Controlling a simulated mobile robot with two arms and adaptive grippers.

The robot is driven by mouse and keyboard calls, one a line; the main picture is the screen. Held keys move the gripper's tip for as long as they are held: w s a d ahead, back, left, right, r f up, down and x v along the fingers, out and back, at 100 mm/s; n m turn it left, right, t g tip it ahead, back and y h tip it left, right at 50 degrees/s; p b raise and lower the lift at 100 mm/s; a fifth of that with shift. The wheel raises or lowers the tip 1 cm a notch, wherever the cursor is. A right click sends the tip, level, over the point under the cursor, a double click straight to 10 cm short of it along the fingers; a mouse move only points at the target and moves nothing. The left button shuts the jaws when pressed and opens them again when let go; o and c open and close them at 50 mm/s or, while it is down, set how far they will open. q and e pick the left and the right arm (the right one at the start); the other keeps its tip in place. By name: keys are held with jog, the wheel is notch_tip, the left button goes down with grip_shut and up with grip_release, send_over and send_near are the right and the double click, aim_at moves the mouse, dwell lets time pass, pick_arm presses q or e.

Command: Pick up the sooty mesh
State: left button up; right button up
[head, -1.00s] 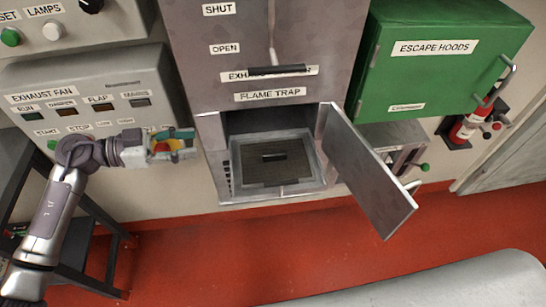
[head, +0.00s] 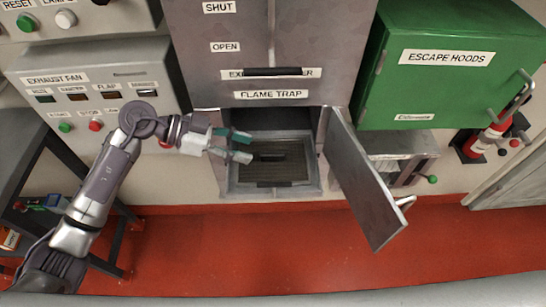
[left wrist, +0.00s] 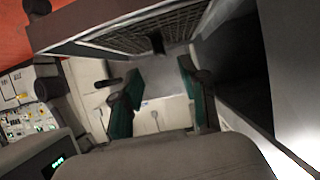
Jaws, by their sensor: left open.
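The dark mesh (head: 276,172) with a black bar handle lies in a pale frame inside the open flame trap box (head: 312,185). Part of the mesh also shows at the top of the left wrist view (left wrist: 150,30). My left gripper (head: 246,147) is at the box's opening, by the left end of the handle, with its jaws apart and nothing between them. Its two green fingertips show in the left wrist view (left wrist: 158,95). I cannot tell how far it is from the handle. My right gripper is out of sight.
The flame trap door (head: 362,180) hangs open to the right of the opening. The exhaust fan panel (head: 98,95) is on the left wall. A green escape hoods cabinet (head: 450,80) and a red extinguisher (head: 484,140) are on the right. The red floor (head: 250,235) in front is clear.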

aim_at(269, 153)
pick_arm(q)
jog(key=p+x, duration=0.1)
jog(key=x, duration=0.5)
jog(key=shift+w+d+f, duration=0.15)
jog(key=shift+d+f, duration=0.1)
jog(key=shift+d, duration=0.1)
jog(key=shift+a, duration=0.1)
jog(key=shift+c, duration=0.2)
grip_shut()
jog(key=shift+r, duration=0.1)
